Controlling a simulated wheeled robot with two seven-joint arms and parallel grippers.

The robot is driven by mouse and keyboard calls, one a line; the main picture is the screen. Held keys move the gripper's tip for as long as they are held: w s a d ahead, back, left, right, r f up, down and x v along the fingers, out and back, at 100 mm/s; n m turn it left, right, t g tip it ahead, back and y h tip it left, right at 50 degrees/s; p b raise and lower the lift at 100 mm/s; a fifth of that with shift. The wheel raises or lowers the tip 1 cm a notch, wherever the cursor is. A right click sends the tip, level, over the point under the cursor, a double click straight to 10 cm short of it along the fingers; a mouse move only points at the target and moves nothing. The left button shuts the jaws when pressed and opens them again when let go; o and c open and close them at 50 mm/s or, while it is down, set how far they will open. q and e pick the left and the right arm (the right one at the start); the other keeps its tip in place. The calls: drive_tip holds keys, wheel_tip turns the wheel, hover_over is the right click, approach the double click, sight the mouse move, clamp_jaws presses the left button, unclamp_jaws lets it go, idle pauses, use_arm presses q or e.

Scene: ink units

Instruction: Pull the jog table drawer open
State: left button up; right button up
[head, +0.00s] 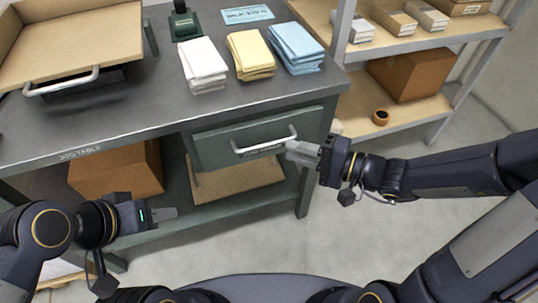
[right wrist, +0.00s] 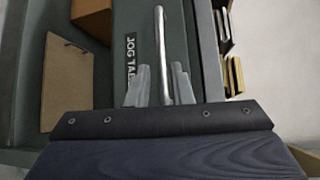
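The jog table (head: 120,125) has a grey top and a dark green frame with a "JOG TABLE" label on its edge. Its green drawer (head: 215,150) sits under the top at the right and looks closed, with a pale bar handle (head: 265,145). My right gripper (head: 302,152) is at the right end of this handle. In the right wrist view, the handle (right wrist: 161,40) runs between its two parted fingers (right wrist: 160,85), with the right finger very close to it. My left gripper (head: 162,214) is low, in front of the table's left part, away from the drawer; its finger gap is unclear.
White (head: 203,65), yellow (head: 250,55) and blue (head: 295,48) paper stacks stand on the tabletop. A cardboard box (head: 118,170) and a brown board (head: 235,180) are on the lower shelf. A shelf rack (head: 440,38) stands at right. Floor before the drawer is clear.

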sight(268, 144)
drive_tip(key=b+x, duration=0.1)
drive_tip(key=x, duration=0.6)
drive_tip(key=shift+a, duration=0.15)
clamp_jaws()
